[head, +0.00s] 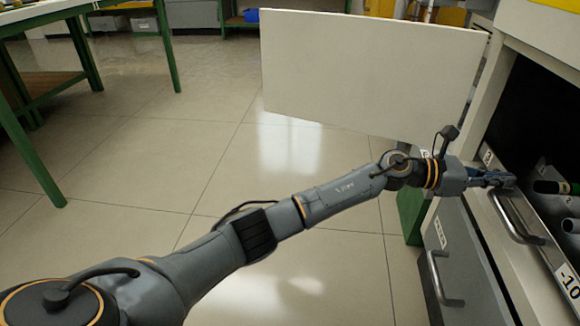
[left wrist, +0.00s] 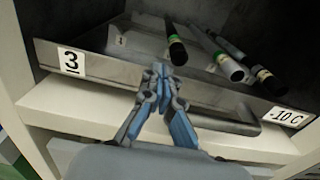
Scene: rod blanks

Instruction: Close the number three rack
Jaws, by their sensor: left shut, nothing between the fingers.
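The number three rack (left wrist: 110,72) has a grey metal front with a "3" label at its left and a "-10 C" label at its right. Its front also shows at the right edge of the head view (head: 540,248). A bar handle (left wrist: 235,126) runs along that front. My right gripper is out of view.
A white cabinet door (head: 370,75) stands wide open behind my left arm. A grey drawer (head: 460,265) with its own handle is below the rack. A green-legged table (head: 90,60) stands at the far left. The tiled floor between is clear.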

